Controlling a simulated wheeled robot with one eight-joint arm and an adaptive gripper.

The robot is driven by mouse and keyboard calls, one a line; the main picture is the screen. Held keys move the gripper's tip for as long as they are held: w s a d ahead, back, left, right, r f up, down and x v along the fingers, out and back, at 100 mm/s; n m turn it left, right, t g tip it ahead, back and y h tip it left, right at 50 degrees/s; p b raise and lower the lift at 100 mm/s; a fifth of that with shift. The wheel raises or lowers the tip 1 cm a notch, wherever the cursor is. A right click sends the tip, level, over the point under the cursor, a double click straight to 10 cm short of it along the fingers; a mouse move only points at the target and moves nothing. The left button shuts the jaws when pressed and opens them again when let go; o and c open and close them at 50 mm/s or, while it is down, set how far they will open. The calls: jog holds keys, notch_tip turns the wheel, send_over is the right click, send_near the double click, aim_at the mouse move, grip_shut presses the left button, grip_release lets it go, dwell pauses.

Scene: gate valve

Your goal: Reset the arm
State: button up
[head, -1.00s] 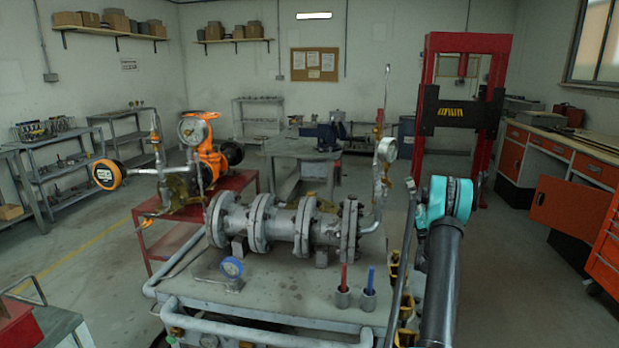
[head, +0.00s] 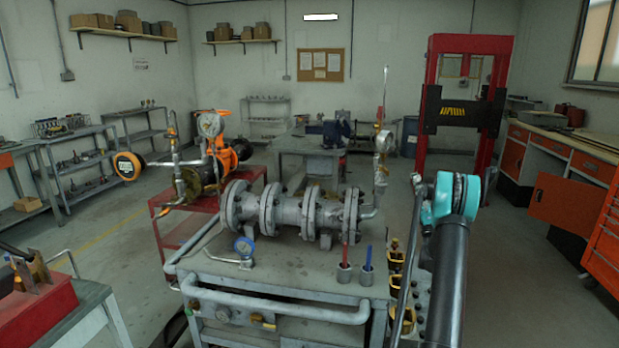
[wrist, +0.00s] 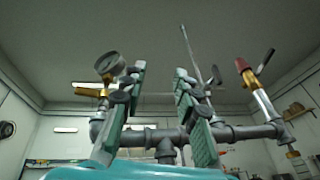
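My gripper (wrist: 160,76) shows in the wrist view with its two green-padded fingers spread apart. It is open, with nothing held between the pads. My arm (head: 447,270), dark with a teal joint, rises at the right of the head view beside the cart; I cannot make out the fingers there. The grey flanged valve pipe (head: 293,212) lies along the cart (head: 290,282), left of my arm. In the wrist view a grey pipe (wrist: 165,138) with a gauge (wrist: 110,66) and a red-handled fitting (wrist: 243,68) stands beyond the fingers.
A red press (head: 427,110) stands behind. Orange drawers and a workbench (head: 570,150) line the right. A red box (head: 35,312) is near left. Open floor lies right of my arm.

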jog(key=w+a+r+m+t+h, duration=0.1)
jog(key=w+r+m+t+h, duration=0.25)
jog(key=m+h, duration=1.1)
jog(key=w+a+r+m+t+h, duration=0.2)
jog(key=r+m+t+h, duration=0.2)
jog(key=m+h, duration=1.05)
jog(key=s+a+f+m+g+y, duration=0.1)
jog(key=s+a+f+m+g, duration=0.3)
jog(key=s, duration=1.2)
jog(key=s+a+f+m+g+y, duration=0.1)
jog(key=s+a+f+m+g, duration=0.3)
jog(key=s+f, duration=1.2)
jog(key=s+a+f+m+g+y, duration=0.1)
jog(key=s+a+f+m+g, duration=0.4)
jog(key=s+a+f+g, duration=0.4)
jog(key=s+f+g, duration=0.1)
jog(key=s+g, duration=0.3)
jog(key=s, duration=0.2)
jog(key=shift+s+f, duration=0.25)
jog(key=shift+s, duration=0.15)
jog(key=shift+d, duration=0.1)
